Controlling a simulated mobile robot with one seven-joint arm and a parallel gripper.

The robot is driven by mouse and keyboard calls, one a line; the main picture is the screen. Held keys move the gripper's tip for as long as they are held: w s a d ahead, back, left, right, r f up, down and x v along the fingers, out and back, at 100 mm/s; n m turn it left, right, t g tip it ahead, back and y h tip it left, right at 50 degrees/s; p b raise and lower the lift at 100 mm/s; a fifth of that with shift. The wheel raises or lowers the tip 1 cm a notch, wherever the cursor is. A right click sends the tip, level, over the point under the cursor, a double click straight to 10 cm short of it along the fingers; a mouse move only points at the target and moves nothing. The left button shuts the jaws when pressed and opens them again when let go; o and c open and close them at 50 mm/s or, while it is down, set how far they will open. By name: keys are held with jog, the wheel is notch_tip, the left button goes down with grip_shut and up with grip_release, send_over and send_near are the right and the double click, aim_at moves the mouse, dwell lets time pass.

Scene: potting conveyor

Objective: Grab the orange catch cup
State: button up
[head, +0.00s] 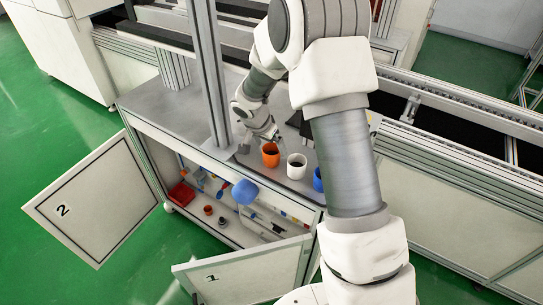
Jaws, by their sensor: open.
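The orange catch cup (270,158) stands upright on the grey top of the cabinet, near its front edge. Its open mouth faces up and looks dark inside. My gripper (258,136) is just behind and to the left of the cup, above the cabinet top. The fingers are small in this view, but they appear empty and apart from the cup. The cup is in full view and nothing covers it.
A white cup (296,167) stands just right of the orange one, and a blue cup (318,180) is partly behind my arm. A grey post (207,70) rises left of my gripper. Cabinet doors 2 (98,205) and 1 (243,277) hang open in front.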

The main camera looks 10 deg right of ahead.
aim_at(272, 154)
jog(key=shift+a+p+x, duration=0.2)
jog(key=shift+x, duration=1.3)
jog(key=shift+a+p+x, duration=0.15)
jog(key=shift+p+x, duration=0.05)
jog(key=shift+x, duration=1.25)
jog(key=shift+f, duration=0.1)
jog(key=shift+c, duration=0.3)
jog(key=c, duration=1.3)
